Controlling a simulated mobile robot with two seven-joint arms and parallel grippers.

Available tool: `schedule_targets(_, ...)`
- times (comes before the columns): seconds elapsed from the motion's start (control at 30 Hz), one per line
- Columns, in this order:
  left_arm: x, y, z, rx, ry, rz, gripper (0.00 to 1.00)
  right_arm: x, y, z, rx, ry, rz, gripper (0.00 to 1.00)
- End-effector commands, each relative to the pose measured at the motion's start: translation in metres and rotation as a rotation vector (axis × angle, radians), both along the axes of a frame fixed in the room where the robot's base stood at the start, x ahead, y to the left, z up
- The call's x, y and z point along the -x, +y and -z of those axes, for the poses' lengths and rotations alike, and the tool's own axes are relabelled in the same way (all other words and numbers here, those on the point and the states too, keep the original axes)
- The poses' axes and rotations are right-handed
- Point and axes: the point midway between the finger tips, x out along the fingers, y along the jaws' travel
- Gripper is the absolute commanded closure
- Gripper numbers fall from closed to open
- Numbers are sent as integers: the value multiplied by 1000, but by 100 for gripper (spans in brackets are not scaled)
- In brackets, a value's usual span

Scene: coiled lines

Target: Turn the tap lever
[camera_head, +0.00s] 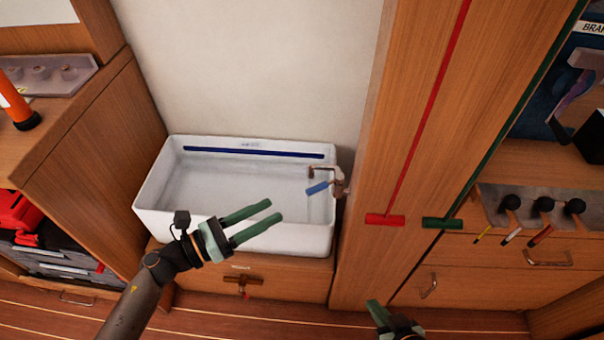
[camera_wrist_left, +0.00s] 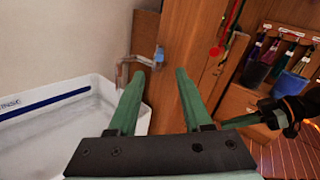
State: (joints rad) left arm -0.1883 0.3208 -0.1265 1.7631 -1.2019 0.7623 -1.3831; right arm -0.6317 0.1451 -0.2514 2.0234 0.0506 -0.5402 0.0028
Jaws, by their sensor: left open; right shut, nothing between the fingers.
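The tap (camera_head: 339,181) is mounted at the right end of a white basin, by the wooden panel. Its blue lever (camera_head: 317,188) points left over the basin. In the left wrist view the tap (camera_wrist_left: 125,72) and its blue lever (camera_wrist_left: 159,56) show beyond my fingertips. My left gripper (camera_head: 274,211) is open and empty over the front of the basin, left of and nearer than the lever, apart from it. It also shows in the left wrist view (camera_wrist_left: 160,76). My right gripper (camera_head: 374,303) is shut and empty at the bottom of the head view, partly cut off.
The white basin (camera_head: 150,205) stands on a wooden cabinet. Right of the tap rises a wooden panel (camera_head: 365,240) with red and green bars. Several handled tools (camera_head: 510,203) hang at the right. An orange torch (camera_head: 14,103) stands at the left.

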Motion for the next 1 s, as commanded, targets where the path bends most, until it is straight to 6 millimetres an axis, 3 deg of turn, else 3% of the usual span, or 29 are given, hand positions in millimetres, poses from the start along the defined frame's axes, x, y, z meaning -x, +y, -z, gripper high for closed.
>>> schedule_targets(0.27,-2,-8,2,-70,-54,39,50,-1,0,-1,1,1,-1,100)
schedule_targets(0.8,-57,-90,1,-63,-51,38,50,0,1,-7,-1,0,-1,100)
schedule_targets(1.0,-67,-103,2,-65,-50,37,50,1,1,-6,-3,4,-1,100)
